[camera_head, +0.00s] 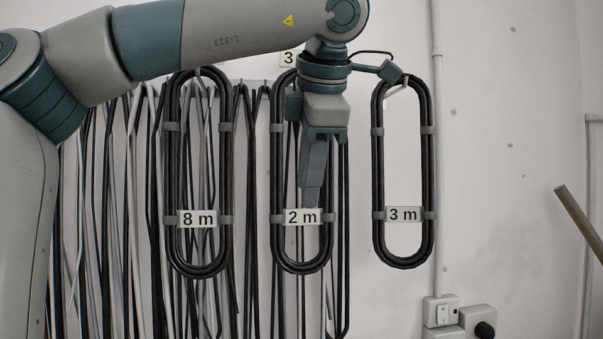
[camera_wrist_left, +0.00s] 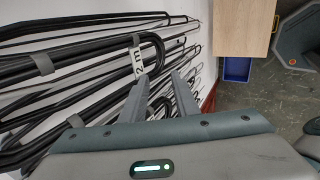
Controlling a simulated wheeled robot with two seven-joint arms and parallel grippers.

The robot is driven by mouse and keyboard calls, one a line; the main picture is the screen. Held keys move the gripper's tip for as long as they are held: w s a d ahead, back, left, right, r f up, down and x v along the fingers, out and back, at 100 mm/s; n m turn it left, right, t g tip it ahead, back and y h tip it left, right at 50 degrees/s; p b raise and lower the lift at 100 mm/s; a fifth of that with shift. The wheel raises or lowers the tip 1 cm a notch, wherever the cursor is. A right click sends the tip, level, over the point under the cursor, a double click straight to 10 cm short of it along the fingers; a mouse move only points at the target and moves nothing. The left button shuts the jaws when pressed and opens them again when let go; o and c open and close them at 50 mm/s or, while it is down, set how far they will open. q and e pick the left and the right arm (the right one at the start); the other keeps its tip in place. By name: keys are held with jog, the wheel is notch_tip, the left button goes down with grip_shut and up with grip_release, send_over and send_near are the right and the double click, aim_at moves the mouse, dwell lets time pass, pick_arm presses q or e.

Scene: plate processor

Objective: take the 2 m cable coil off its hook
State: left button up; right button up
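The 2 m cable coil (camera_head: 278,240) is a long black oval loop with grey ties and a "2 m" label. It hangs on the wall in the middle of the head view, with its top hidden behind my left wrist. Its labelled end also shows in the left wrist view (camera_wrist_left: 155,45). My left gripper (camera_head: 311,203) points down in front of the coil, its fingertips close to the label. In the left wrist view the two fingers (camera_wrist_left: 158,80) stand apart. Dark cable shows in the gap, but I cannot tell whether it lies between the fingers. My right gripper is not in view.
An 8 m coil (camera_head: 170,200) hangs to the left and a 3 m coil (camera_head: 378,180) to the right. Many loose cables (camera_head: 100,230) hang behind. A conduit (camera_head: 437,150) and switch boxes (camera_head: 440,310) are on the right wall. The wrist view shows a wooden top (camera_wrist_left: 245,27) and blue bin (camera_wrist_left: 236,69).

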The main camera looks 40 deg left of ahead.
pick_arm(q)
jog(key=shift+f, duration=0.1)
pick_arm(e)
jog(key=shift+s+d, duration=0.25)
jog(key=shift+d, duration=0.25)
